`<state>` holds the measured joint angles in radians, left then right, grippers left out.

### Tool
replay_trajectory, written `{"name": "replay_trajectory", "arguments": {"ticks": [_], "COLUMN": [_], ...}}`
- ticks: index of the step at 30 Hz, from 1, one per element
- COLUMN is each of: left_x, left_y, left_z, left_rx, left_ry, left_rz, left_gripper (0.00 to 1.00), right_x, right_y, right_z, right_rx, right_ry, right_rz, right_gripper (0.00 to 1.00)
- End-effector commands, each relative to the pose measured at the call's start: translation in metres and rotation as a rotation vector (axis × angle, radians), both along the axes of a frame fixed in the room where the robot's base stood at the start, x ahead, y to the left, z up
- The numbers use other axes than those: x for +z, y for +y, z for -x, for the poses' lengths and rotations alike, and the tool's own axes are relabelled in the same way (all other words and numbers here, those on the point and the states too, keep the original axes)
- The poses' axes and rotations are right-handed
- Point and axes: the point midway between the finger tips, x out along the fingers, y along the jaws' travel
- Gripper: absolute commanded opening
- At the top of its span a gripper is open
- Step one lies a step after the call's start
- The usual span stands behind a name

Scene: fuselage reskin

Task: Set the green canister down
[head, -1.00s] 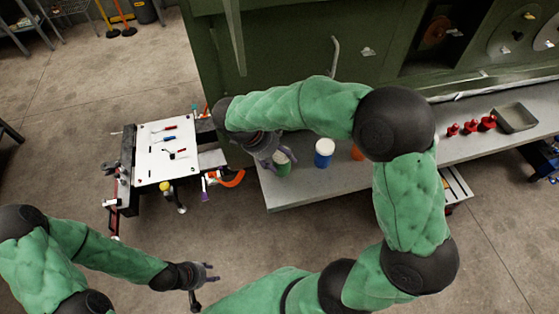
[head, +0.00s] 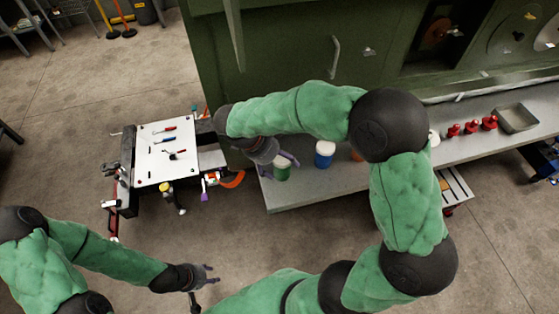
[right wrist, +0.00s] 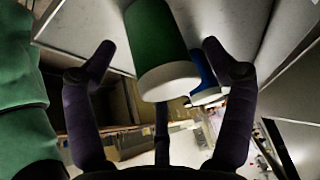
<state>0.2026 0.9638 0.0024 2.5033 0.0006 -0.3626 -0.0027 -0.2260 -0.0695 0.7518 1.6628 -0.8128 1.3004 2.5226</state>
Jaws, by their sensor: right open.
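The green canister (head: 282,172) with a white lid stands on the grey bench near its left end. In the right wrist view the green canister (right wrist: 158,42) sits between the spread fingers of my right gripper (right wrist: 158,62), with gaps at both sides. My right gripper (head: 279,166) is open around it in the head view, and its fingers partly cover the lid. My left gripper (head: 207,276) is low at the left, away from the bench, with nothing visible in it; its finger opening is too small to judge.
A blue canister (head: 324,157) with a white lid stands just right of the green one; an orange item (head: 357,154) is partly hidden behind my arm. Red items (head: 471,127) and a grey tray (head: 516,118) sit farther right. A tool cart (head: 150,160) stands left. The bench front (head: 310,190) is clear.

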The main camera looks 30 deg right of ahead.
Motion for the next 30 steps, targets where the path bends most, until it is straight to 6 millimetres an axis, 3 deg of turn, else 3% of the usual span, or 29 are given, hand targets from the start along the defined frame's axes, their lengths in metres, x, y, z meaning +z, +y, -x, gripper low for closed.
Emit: {"name": "replay_trajectory", "arguments": {"ticks": [5, 18, 24, 30], "left_x": [0.006, 0.020, 0.022, 0.023], "left_y": [0.000, 0.000, 0.000, 0.000], "left_z": [0.000, 0.000, 0.000, 0.000], "left_rx": [0.000, 0.000, 0.000, 0.000], "left_ry": [0.000, 0.000, 0.000, 0.000], "left_rz": [0.000, 0.000, 0.000, 0.000], "left_gripper": [0.40, 0.40, 0.40, 0.40], "right_x": [0.014, 0.088, 0.104, 0.107], "right_y": [0.007, 0.046, 0.055, 0.057], "right_z": [-0.002, -0.011, -0.013, -0.013], "right_rx": [0.001, 0.002, 0.001, 0.000], "right_ry": [-0.003, -0.002, 0.000, 0.000], "right_rz": [-0.001, 0.000, 0.000, 0.001], "right_gripper": [0.84, 0.84, 0.84, 0.84]}}
